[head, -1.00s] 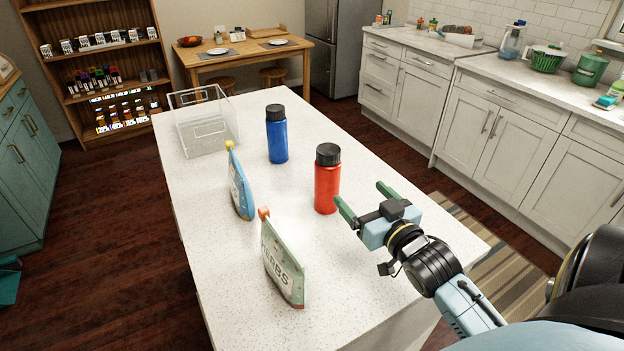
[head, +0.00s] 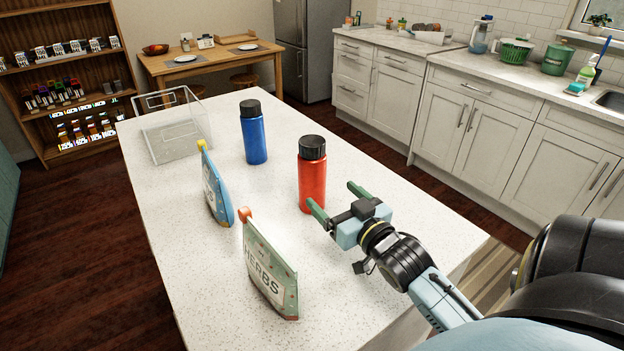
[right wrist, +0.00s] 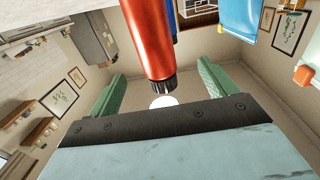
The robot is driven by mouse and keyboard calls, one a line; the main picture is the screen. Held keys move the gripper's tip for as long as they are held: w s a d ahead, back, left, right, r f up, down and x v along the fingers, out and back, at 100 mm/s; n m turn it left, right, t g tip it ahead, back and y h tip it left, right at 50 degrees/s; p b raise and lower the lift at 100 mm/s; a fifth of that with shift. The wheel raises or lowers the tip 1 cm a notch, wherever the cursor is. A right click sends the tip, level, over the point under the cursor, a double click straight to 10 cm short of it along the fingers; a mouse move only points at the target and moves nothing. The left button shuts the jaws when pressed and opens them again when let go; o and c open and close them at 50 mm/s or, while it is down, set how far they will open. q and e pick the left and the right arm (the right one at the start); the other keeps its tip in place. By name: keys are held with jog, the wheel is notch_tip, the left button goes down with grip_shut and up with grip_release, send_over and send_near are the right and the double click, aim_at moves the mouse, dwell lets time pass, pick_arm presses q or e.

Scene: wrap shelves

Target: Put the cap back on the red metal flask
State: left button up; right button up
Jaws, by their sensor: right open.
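The red metal flask (head: 312,182) stands upright on the white counter, with a black cap (head: 312,147) on its top. My right gripper (head: 332,197) is open and empty, close to the near right side of the flask. In the right wrist view the picture is turned over: the red flask (right wrist: 150,38) hangs from the top with its black cap (right wrist: 162,86) down, between the green fingers in the picture. I cannot tell from this whether a finger touches it. My left gripper is not in view.
A blue flask (head: 255,138) with a black cap stands behind on the counter (head: 215,285). A blue pouch (head: 215,190) and a green herbs pouch (head: 268,272) stand to the left and in front. A clear box (head: 175,145) is at the far left corner.

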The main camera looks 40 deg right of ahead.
aim_at(317, 180)
jog(key=w, duration=0.3)
jog(key=w+d, duration=0.1)
jog(key=w, duration=0.3)
jog(key=shift+w+d, duration=0.15)
jog(key=shift+d, duration=0.05)
jog(key=w, duration=0.1)
jog(key=w+d, duration=0.1)
jog(key=w, duration=0.2)
jog(key=shift+d+r, duration=0.2)
jog(key=shift+r, duration=0.2)
jog(key=shift+w+d, duration=0.1)
jog(key=shift+w, duration=0.4)
jog(key=c, duration=1.2)
